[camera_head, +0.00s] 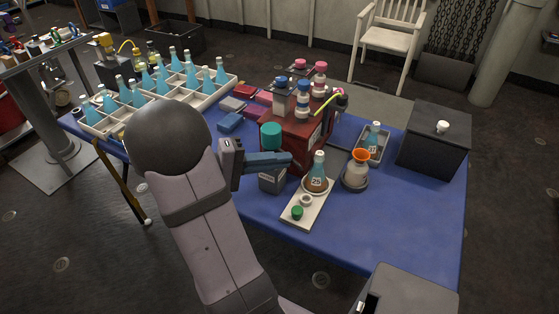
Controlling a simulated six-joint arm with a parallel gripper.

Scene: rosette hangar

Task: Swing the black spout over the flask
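A conical flask (317,182) marked "25", with brown contents in its base, stands upright on a white tray (291,220) at the middle of the blue table. My gripper (289,160) is left of the flask's neck, its blue fingers crossing in front of a grey container (272,181) with a teal top (271,135). I cannot tell whether the fingers touch it or whether they are open. A dark fitting (341,100) with a yellow tube is at the red box's right end. I cannot clearly make out a black spout.
The red box (318,145) behind the flask carries blue-capped and pink-capped bottles. To the right are an orange funnel (361,155) on a vessel, a tray with another flask (374,137), and a dark box (432,145). The front right tabletop (400,225) is clear.

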